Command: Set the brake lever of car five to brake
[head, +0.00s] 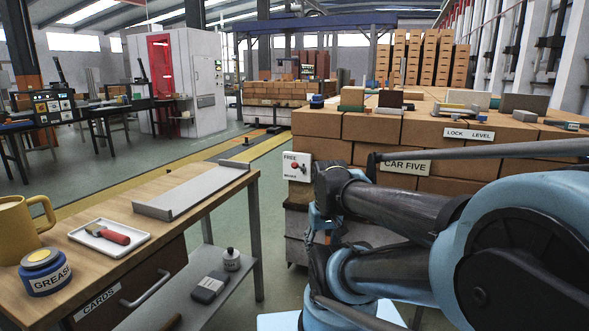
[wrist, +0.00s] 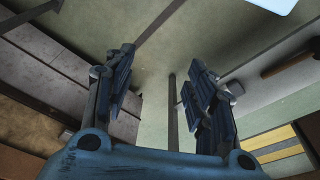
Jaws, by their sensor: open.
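Car five is the stack of brown bricks bearing the CAR FIVE sign (head: 406,167). On its left end is a white plate (head: 290,176) with FREE at the top and small lettering at the bottom. The brake lever (head: 296,166) has a red knob and sits between the two labels; its exact setting is too small to tell. My gripper is below and near the plate in the head view, largely hidden by my arm. In the wrist view my gripper (wrist: 160,88) is open and empty, with floor and a thin dark bar behind its fingers. The lever is not identifiable there.
A wooden bench (head: 148,205) on the left holds a yellow mug (head: 15,232), a grease jar (head: 44,272) and a white tray (head: 84,236) with a red-handled tool. Loose blocks and a LOCK LEVEL sign (head: 469,134) are on the car. Open floor lies between.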

